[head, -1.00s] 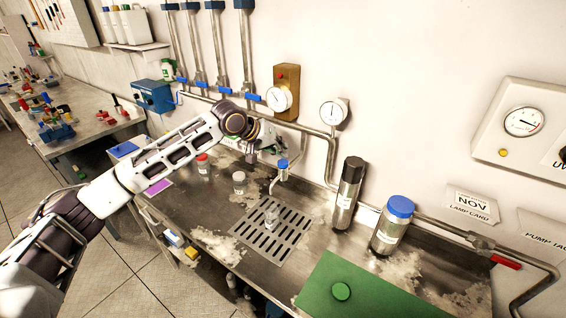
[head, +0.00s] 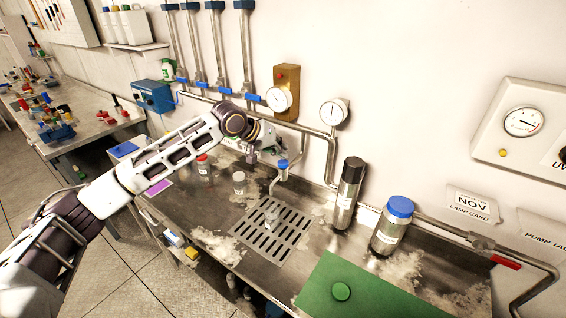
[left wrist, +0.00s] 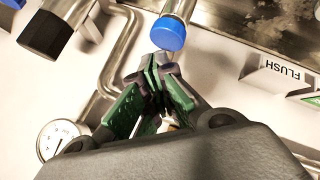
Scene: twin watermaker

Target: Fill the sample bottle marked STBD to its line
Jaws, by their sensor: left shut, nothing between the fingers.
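A small clear bottle with a white label (head: 271,213) stands upright on the slotted drain grate (head: 262,243); its marking is too small to read. Above it a thin bent spout with a blue-topped tap (head: 283,166) comes from the wall side. My left gripper (head: 268,150) is beside the tap, partly hidden by its own wrist. In the left wrist view its green-padded fingers (left wrist: 160,62) are shut and empty, with their tips close to the blue tap top (left wrist: 168,33); I cannot tell whether they touch. My right gripper is out of view.
A red-capped bottle (head: 203,166) and a white-capped bottle (head: 239,183) stand left of the grate. A dark-topped steel cylinder (head: 347,193) and a large blue-lidded jar (head: 392,226) stand right. A green mat (head: 365,290) lies in front. Pipes and gauges (head: 334,112) line the wall.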

